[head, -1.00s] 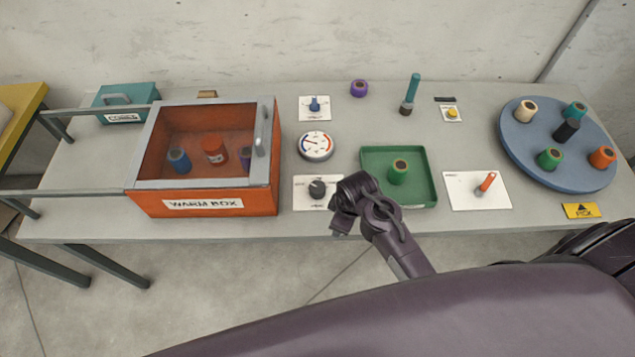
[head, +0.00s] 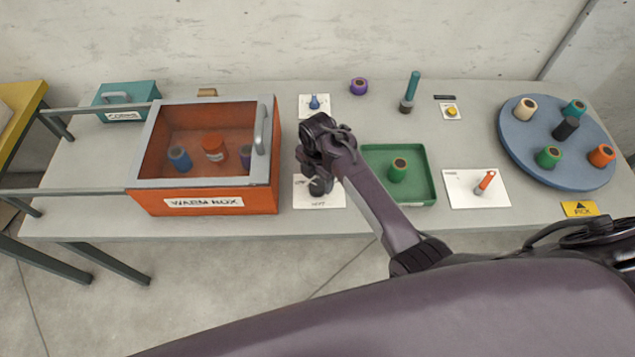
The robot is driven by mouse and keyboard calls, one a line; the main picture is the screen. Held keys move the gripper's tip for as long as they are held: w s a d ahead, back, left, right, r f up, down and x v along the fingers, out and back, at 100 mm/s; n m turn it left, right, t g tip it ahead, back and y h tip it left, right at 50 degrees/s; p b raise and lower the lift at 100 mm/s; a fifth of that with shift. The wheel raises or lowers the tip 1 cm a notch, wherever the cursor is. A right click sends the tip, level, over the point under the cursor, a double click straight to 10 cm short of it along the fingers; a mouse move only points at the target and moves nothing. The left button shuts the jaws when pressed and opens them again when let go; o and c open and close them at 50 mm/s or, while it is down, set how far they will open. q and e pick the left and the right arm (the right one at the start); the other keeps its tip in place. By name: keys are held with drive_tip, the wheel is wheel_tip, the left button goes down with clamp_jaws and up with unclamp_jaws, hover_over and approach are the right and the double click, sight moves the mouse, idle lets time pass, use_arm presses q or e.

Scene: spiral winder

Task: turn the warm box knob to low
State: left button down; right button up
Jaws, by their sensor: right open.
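The warm box (head: 205,204) is an orange box with a grey-framed clear lid, at the left of the table. Its dark round knob (head: 319,187) sits on a white card (head: 332,200) to the right of the box. My right gripper (head: 311,174) is at the knob's upper side, pointing down, open. The gripper partly covers the knob and the card, so the pointer's setting is hard to read. I cannot tell whether the fingers touch the knob. My left gripper is not in view.
The dial gauge behind the knob is hidden by my right arm. A green tray (head: 427,191) with a green spool stands to the right. A card with a red lever (head: 486,182) and a blue turntable (head: 516,148) with several spools are farther right. A blue knob (head: 314,102) is behind.

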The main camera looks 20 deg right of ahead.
sight(317, 185)
drive_tip(key=shift+f, duration=1.85)
drive_tip(key=c, duration=1)
